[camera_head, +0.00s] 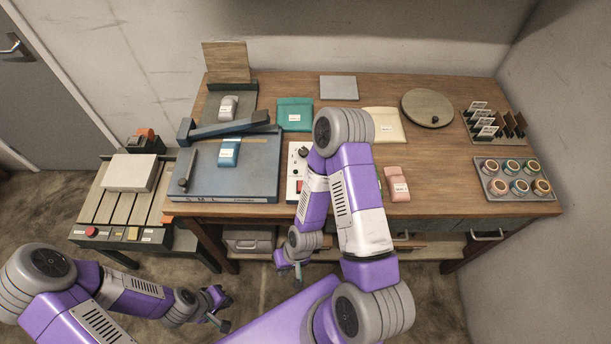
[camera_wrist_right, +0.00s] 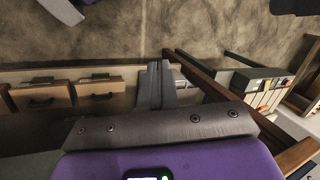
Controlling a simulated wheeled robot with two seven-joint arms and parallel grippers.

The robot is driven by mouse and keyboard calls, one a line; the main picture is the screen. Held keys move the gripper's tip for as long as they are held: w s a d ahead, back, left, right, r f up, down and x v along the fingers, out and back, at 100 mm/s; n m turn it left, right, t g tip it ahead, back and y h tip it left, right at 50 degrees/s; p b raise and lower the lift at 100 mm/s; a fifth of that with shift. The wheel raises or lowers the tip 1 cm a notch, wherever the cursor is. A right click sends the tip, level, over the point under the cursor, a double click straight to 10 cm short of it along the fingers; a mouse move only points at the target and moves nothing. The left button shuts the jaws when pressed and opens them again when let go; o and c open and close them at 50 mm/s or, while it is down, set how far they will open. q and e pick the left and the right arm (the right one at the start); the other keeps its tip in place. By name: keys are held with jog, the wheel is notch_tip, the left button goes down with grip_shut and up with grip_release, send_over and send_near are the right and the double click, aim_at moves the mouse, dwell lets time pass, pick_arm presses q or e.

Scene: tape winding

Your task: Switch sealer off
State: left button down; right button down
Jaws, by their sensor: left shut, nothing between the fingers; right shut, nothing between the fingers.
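A white control box (camera_head: 295,168) with a dark dial and a small red part stands near the table's front edge, partly hidden by my right arm. It may be the sealer's switch box; its switch position is too small to tell. A blue-grey flat machine (camera_head: 240,180) with a dark lever arm and size letters on its front lies left of it. My right gripper (camera_head: 299,272) hangs in front of and below the table edge, apart from the box. It shows shut and empty in the right wrist view (camera_wrist_right: 155,85). My left gripper (camera_head: 222,312) is shut and empty, low at the front left.
A slatted roller stand (camera_head: 100,207) with a red button and a white box (camera_head: 130,172) stands left of the table. Coloured packets, a round turntable (camera_head: 427,108), a card rack (camera_head: 490,126) and a tray of tape rolls (camera_head: 480,187) occupy the table.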

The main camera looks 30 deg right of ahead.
notch_tip(320, 180, up, 11)
jog(key=w+p, duration=0.1)
jog(key=p, duration=0.9)
notch_tip(320, 180, up, 20)
jog(key=r+m+h+p, duration=0.1)
jog(key=m+h+p, duration=0.1)
jog(key=m+h, duration=0.2)
send_over(302, 182)
jog(key=shift+f+g, duration=0.25)
jog(key=shift+g, duration=0.05)
notch_tip(302, 182, down, 14)
jog(key=shift+f, duration=0.1)
jog(key=shift+s+d, duration=0.1)
jog(key=shift+d, duration=0.05)
